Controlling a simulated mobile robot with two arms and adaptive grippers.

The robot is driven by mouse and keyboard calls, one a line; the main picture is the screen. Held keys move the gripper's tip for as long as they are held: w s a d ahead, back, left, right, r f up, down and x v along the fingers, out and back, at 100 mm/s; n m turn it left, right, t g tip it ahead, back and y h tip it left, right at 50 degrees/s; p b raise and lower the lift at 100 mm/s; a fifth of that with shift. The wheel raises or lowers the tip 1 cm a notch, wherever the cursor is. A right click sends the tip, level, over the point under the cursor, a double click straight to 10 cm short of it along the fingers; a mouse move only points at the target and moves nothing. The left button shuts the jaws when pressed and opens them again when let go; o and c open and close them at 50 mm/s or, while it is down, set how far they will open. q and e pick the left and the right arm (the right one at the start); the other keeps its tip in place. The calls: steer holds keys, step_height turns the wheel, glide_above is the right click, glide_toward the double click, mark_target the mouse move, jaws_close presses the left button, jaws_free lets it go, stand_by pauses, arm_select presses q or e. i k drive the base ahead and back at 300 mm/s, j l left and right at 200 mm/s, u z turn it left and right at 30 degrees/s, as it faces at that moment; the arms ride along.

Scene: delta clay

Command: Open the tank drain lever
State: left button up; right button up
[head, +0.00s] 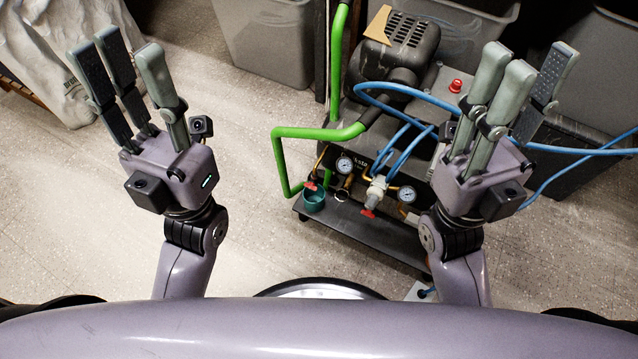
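A compressor with gauges and valves stands on the floor, right of centre in the head view. A small red lever (310,186) sits at its lower left, just above a teal cup (314,201). Another red handle (368,212) is below the pale valve fitting (377,190). I cannot tell for certain which red part is the tank drain lever. My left gripper (117,55) is open and empty, raised over the floor well left of the compressor. My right gripper (530,60) is open and empty, in front of the compressor's right side and hiding part of it.
A green pipe (316,133) runs up the compressor's left side. Blue hoses (420,102) loop across it to the right. A black platform (375,238) juts out below the gauges. Grey bins (265,42) stand behind. The floor (245,150) left of the compressor is clear.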

mark_target(310, 185)
steer(key=j+z, duration=0.2)
steer(key=z, duration=0.2)
steer(key=i+j+z, duration=0.1)
steer(key=z, duration=0.3)
steer(key=j+z, duration=0.4)
steer(key=z, duration=0.4)
steer(key=k+j+z, duration=0.1)
steer(key=j, duration=0.3)
steer(key=k+j+z, duration=0.1)
steer(key=j, duration=0.25)
steer(key=k+j+z, duration=0.1)
steer(key=j, duration=0.25)
steer(key=k+j, duration=0.25)
steer(key=k+j+z, duration=0.15)
steer(key=j, duration=0.3)
